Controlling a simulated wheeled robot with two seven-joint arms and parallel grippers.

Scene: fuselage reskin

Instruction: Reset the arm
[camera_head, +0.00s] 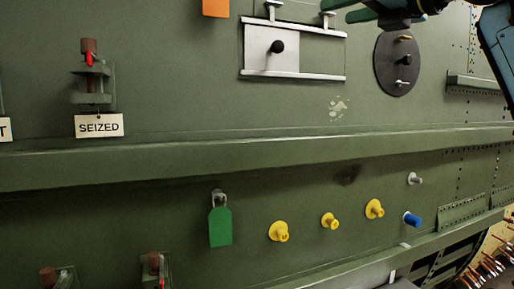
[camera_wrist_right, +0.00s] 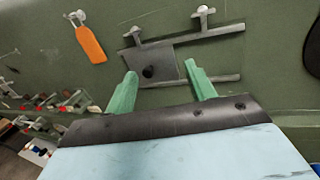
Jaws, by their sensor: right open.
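My right gripper (camera_head: 360,10) shows at the top right of the head view, its arm coming in from the right edge. In the right wrist view its two green fingers stand apart with nothing between them (camera_wrist_right: 162,86). Beyond them is a silver sliding plate with a black knob (camera_head: 278,46), set between two rails on the green fuselage panel. The plate also shows in the wrist view (camera_wrist_right: 165,60). The fingers appear clear of the panel. My left gripper is not in view.
An orange tag (camera_head: 216,8) hangs left of the plate, and a dark oval plate with knobs (camera_head: 397,62) sits right. A ledge (camera_head: 250,158) crosses the panel. Below are a green tag (camera_head: 220,226), yellow knobs (camera_head: 330,221) and a blue knob (camera_head: 411,219). A "SEIZED" label (camera_head: 99,126) is left.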

